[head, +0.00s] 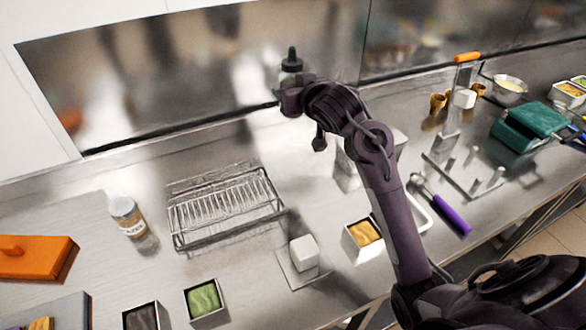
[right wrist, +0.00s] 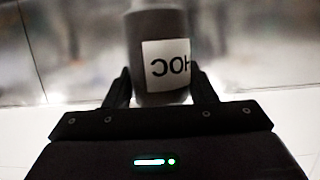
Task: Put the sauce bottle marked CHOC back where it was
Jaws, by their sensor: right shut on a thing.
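The dark sauce bottle (head: 291,66) with a black nozzle is up near the steel back wall in the head view, upright at the end of my right arm. In the right wrist view the bottle (right wrist: 158,55) shows a white label with mirrored-looking letters that read as part of CHOC. My right gripper (right wrist: 160,88) is shut on the bottle, one finger on each side. In the head view the right gripper (head: 291,98) is mostly hidden behind its own wrist. My left gripper is not in view.
A wire rack (head: 225,208) lies on the steel counter, with a labelled jar (head: 128,217) to its left. Bare counter lies behind the rack.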

